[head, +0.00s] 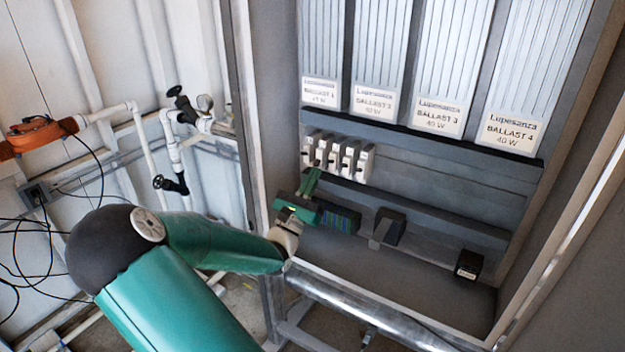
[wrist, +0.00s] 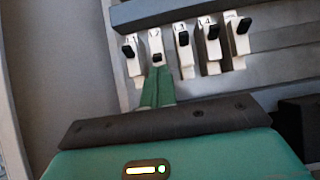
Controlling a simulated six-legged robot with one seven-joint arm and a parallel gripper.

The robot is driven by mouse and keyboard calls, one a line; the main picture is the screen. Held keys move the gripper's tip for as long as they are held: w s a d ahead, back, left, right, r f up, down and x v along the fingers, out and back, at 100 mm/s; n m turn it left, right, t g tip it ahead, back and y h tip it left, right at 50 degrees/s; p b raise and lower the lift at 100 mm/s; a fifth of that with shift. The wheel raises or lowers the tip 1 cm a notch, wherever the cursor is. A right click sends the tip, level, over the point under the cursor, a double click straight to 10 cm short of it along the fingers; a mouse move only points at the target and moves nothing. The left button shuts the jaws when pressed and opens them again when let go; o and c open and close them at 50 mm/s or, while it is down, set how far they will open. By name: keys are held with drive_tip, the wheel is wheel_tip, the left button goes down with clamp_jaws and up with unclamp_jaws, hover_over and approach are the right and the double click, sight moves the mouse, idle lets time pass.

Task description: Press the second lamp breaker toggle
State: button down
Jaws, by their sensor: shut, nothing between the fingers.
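A row of several white breakers with black toggles is on the panel. In the wrist view they carry labels, L1 to L4 readable. The second lamp breaker, L2 (wrist: 155,45), also shows in the head view (head: 322,150). Its black toggle (wrist: 157,57) sits lower beneath its label and looks shorter than those of L1 (wrist: 127,50) and L3 (wrist: 181,39). My green gripper (wrist: 158,72) is shut and empty, its tips just below the L2 toggle; I cannot tell whether they touch. In the head view my gripper (head: 312,174) points up at the row's left part.
Ballast units (head: 437,113) stand above the breakers. The cabinet's left frame edge (head: 246,120) is close to my arm. Pipes and valves are farther left.

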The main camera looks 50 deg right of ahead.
drive_tip(key=shift+a+r+y, duration=0.25)
drive_tip(key=shift+y, duration=0.45)
drive_tip(key=shift+a+r+y, duration=0.2)
drive_tip(key=shift+r+y, duration=0.1)
drive_tip(key=shift+y, duration=0.35)
drive_tip(key=shift+a+r+y, duration=0.15)
drive_tip(key=shift+r+y, duration=0.1)
drive_tip(key=shift+y, duration=0.4)
drive_tip(key=y, duration=0.1)
drive_tip(key=r+y, duration=0.1)
drive_tip(key=y, duration=0.1)
drive_tip(key=shift+a+r+g, duration=0.15)
drive_tip(key=shift+a+g, duration=0.15)
drive_tip(key=s+a, duration=0.1)
drive_tip(key=a, duration=1.2)
drive_tip(key=shift+s+a, duration=0.15)
drive_tip(key=shift+a, duration=0.25)
